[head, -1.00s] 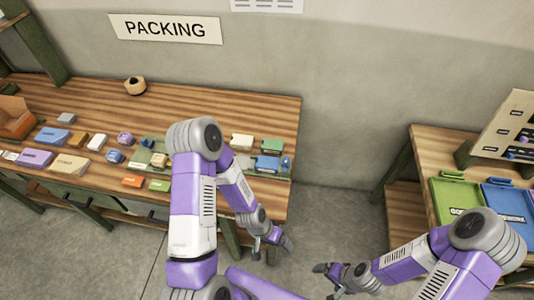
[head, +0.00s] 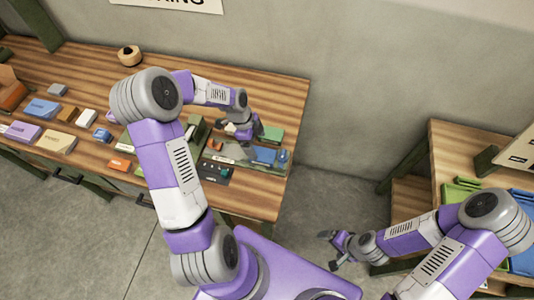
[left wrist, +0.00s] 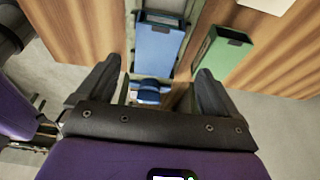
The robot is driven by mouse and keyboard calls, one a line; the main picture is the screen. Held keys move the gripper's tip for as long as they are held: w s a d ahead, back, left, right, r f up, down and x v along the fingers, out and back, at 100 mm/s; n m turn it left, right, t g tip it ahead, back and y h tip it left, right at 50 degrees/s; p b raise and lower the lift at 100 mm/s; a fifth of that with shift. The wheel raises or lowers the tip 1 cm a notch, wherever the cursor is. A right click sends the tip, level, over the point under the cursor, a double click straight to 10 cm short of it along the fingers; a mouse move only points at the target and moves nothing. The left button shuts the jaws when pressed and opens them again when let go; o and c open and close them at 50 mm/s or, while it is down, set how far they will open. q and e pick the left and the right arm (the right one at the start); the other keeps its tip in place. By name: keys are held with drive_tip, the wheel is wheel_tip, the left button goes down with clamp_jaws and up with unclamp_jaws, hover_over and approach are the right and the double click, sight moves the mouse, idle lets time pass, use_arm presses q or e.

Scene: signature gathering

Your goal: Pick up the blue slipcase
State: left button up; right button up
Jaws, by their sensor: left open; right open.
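A blue slipcase (head: 264,155) lies in a shallow tray near the right end of the packing table. In the left wrist view the blue slipcase (left wrist: 159,45) lies ahead, between the lines of the fingers. My left gripper (head: 243,132) is open and empty above the table beside it; its fingers (left wrist: 158,70) also show in the left wrist view. The gap between fingertips and slipcase is hard to judge. My right gripper (head: 333,250) is open and empty over the floor, right of the table.
A green slipcase (left wrist: 222,52) lies right of the blue one, and a small blue round item (left wrist: 149,93) is nearer. Several boxes and a tape roll (head: 130,55) lie farther left. Another table (head: 455,150) with green and blue trays stands right, across open floor.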

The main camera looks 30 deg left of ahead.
sight(262, 154)
use_arm(q)
drive_tip(key=x, duration=0.5)
drive_tip(key=shift+s+d+f, duration=0.25)
drive_tip(key=shift+f, duration=0.3)
drive_tip(key=shift+f, duration=0.25)
drive_tip(key=shift+w+d, duration=0.1)
drive_tip(key=c, duration=1)
